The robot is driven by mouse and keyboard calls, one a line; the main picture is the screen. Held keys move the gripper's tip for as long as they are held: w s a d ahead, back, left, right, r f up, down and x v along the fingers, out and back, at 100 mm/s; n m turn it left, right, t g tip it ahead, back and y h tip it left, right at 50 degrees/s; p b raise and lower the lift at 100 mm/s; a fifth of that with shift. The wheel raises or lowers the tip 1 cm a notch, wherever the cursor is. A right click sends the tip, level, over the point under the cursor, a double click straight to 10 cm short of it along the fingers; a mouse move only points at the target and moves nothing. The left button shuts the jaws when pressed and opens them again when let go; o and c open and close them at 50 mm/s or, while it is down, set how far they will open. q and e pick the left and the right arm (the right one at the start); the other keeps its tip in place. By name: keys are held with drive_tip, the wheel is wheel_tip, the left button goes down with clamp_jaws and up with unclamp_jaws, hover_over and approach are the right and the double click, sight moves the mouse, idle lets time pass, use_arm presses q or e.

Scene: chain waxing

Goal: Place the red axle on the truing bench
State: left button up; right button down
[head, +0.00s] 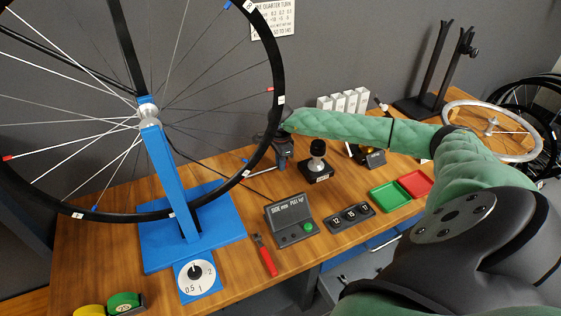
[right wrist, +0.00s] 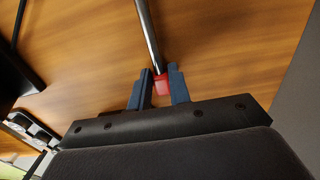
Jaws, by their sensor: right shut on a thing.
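The red axle shows in the right wrist view as a silver rod with a red end (right wrist: 162,86). My right gripper (right wrist: 160,74) is shut on that red end, with the rod running up past the fingertips over wood. I cannot tell whether the axle touches the wood. My left gripper is out of view.
A blue truing stand (head: 170,180) holds a large wheel (head: 279,75) at the left. A display box (head: 290,218), red-handled tool (head: 265,256), numbered block (head: 350,217), green tray (head: 390,196) and red tray (head: 416,183) lie in front. A black stand (head: 430,80) is at the back right.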

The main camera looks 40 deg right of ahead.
drive_tip(key=c, duration=1.3)
unclamp_jaws()
drive_tip(key=shift+r, duration=0.1)
wheel_tip(320, 180, up, 12)
drive_tip(key=shift+d, duration=0.1)
